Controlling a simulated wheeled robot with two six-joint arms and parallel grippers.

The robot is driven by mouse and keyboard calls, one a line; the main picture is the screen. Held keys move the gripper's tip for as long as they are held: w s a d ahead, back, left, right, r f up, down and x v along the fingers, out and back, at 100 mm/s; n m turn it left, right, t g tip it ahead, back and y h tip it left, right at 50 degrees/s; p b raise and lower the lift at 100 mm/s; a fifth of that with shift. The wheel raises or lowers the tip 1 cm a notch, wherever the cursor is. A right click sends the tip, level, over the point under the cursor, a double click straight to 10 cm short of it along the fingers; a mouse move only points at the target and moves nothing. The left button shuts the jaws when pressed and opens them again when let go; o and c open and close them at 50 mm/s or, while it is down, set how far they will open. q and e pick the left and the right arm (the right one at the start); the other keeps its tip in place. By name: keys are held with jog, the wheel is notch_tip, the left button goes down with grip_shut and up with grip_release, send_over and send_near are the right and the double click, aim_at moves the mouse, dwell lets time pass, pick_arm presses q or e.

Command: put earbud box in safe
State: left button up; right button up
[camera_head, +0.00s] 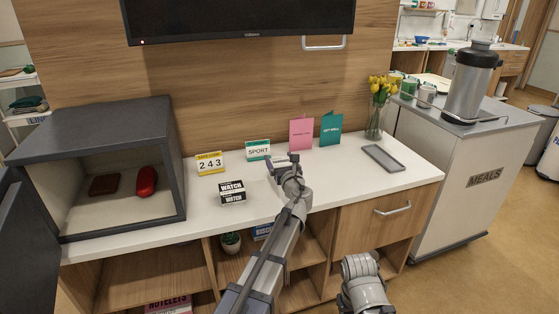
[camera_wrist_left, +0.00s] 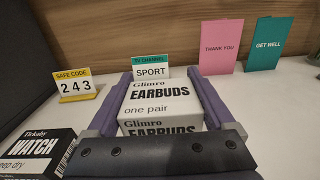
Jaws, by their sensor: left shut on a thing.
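The white earbud box (camera_wrist_left: 162,105), marked "Glimro EARBUDS one pair", sits between the two purple fingers of my left gripper (camera_wrist_left: 178,92) in the left wrist view. The fingers are shut on its sides. In the head view my left gripper (camera_head: 283,163) is over the white counter and hides most of the box. The dark grey safe (camera_head: 180,150) stands at the left end of the counter with its door (camera_head: 28,245) swung open to the left. A brown wallet-like item (camera_head: 104,184) and a red case (camera_head: 146,181) lie inside. My right gripper is not seen.
A black-and-white watch box (camera_head: 232,193) stands between the safe and my left gripper. Behind are a safe code sign (camera_head: 210,162), a sport sign (camera_head: 258,150), pink (camera_head: 301,133) and teal (camera_head: 331,128) cards, tulips in a vase (camera_head: 375,122) and a grey tray (camera_head: 383,158).

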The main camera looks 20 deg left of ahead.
pick_arm(q)
notch_tip(320, 180, up, 4)
jog(key=shift+f+p, duration=0.2)
jog(key=shift+p, duration=0.95)
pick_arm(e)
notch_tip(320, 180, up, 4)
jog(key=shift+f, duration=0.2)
